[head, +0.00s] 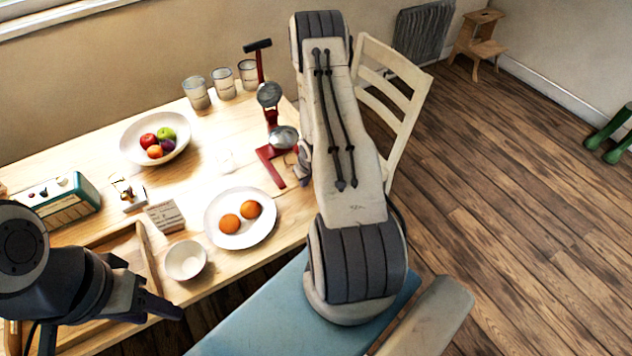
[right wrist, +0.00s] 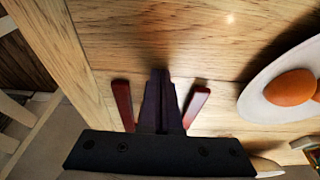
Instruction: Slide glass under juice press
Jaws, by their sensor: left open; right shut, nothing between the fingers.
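The red juice press (head: 266,153) stands near the table's right end, with two metal cups and a dark-tipped lever. Three glasses stand in a row at the back, left of the press: a left one (head: 197,93), a middle one (head: 224,84) and a right one (head: 249,74). My right gripper (head: 303,165) is beside the press base, mostly hidden by my arm. In the right wrist view its fingers (right wrist: 160,78) are shut and empty, between the press's two red base legs (right wrist: 122,103). My left gripper (head: 152,290) is open and empty at the front left.
A plate with two oranges (head: 240,242) lies in front of the press. A chair (head: 405,70) stands behind my right arm.

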